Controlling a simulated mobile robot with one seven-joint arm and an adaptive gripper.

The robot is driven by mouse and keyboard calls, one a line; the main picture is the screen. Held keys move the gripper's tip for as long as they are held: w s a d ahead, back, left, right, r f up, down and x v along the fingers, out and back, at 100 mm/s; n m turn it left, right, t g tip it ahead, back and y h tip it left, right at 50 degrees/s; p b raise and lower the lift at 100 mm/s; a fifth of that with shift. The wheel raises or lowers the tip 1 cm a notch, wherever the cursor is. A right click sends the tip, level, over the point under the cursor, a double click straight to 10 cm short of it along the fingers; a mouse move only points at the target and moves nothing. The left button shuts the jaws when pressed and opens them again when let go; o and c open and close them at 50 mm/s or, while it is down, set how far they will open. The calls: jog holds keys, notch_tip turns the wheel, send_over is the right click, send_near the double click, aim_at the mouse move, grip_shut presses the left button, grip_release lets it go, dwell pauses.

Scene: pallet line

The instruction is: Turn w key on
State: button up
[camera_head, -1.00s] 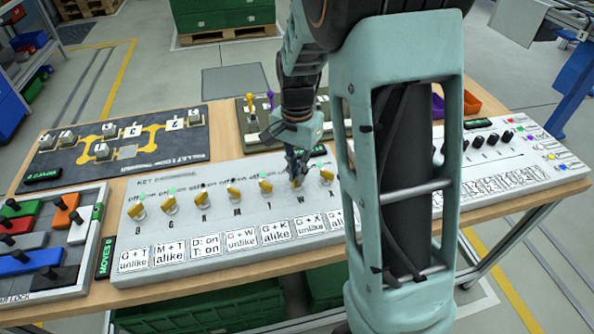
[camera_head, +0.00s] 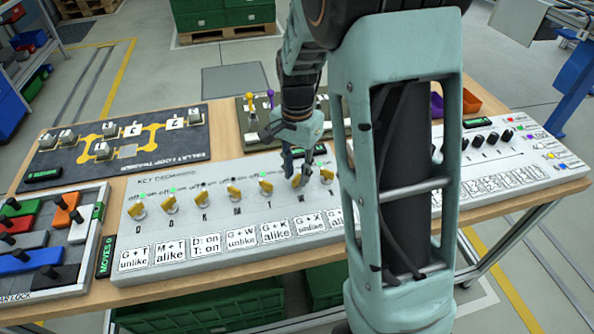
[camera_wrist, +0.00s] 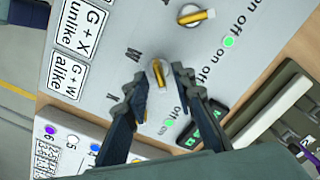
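The W key (camera_head: 297,181) is a yellow knob in the row of keys on a pale panel (camera_head: 190,217). In the wrist view it is the yellow-handled knob (camera_wrist: 158,76) beside the letter W, with its handle roughly upright in the picture. My gripper (camera_wrist: 160,77) is over it, one dark finger on each side. The fingers are apart, with a slight gap visible around the knob; contact is unclear. In the head view my gripper (camera_head: 299,163) partly covers the key area. A green light (camera_wrist: 168,122) shows between the fingers.
A neighbouring key (camera_wrist: 195,16) lies close by, its handle nearly horizontal in the wrist view, with a green light (camera_wrist: 228,42). Rule cards (camera_head: 240,240) line the panel's front. A board with levers (camera_head: 250,105) stands behind. My arm hides the panel's right end.

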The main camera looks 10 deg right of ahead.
aim_at(298, 176)
notch_tip(298, 176, up, 12)
dwell(0.6)
jog(key=shift+d, duration=0.1)
